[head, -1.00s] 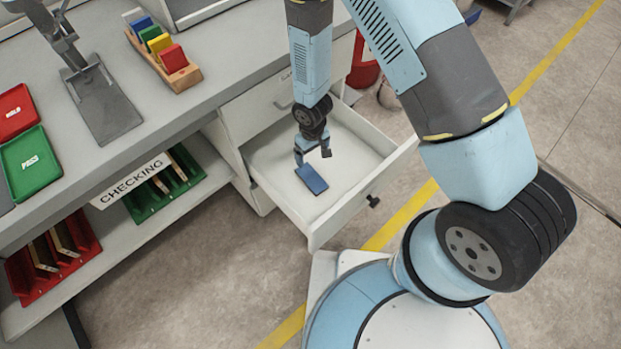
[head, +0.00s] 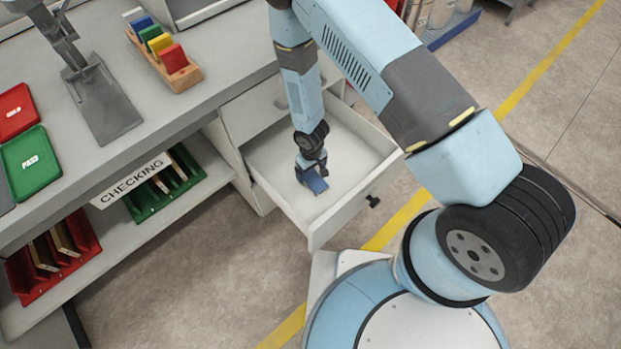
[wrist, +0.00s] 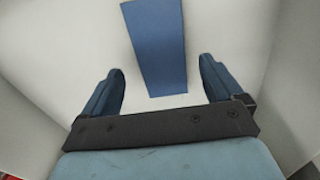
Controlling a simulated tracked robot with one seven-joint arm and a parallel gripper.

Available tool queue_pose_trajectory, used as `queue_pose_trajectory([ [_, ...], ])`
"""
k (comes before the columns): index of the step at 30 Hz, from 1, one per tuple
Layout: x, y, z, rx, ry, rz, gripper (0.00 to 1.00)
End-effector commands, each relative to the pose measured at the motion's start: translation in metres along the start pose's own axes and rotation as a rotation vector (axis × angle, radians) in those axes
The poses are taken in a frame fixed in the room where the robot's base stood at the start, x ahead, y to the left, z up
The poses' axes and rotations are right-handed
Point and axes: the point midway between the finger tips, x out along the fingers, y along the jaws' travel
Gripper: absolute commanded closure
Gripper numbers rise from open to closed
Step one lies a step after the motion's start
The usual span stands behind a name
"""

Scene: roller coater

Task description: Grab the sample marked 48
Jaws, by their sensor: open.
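A flat blue plate (wrist: 156,45) lies on the white floor of the open drawer (head: 344,212). In the wrist view it lies ahead of my gripper (wrist: 160,85), with its near end between the two fingertips and a gap on each side. The fingers are apart and hold nothing. In the head view my gripper (head: 310,178) is low inside the drawer and covers part of the blue plate (head: 316,185). I can read no number on the blue plate, so I cannot tell whether it is the sample marked 48.
A wooden rack (head: 182,74) with blue, green, yellow and red plates stands on the bench. A red tray (head: 17,112) and a green PASS tray (head: 30,163) lie at the left. Red and green bins sit on the shelf below.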

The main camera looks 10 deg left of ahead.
Motion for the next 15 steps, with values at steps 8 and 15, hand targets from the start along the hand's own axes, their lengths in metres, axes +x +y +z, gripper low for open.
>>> queue_pose_trajectory([
  [8,0.028,-0.002,0.000,0.000,0.000,0.000,0.06],
  [15,0.030,-0.002,0.000,0.000,0.001,0.000,0.06],
])
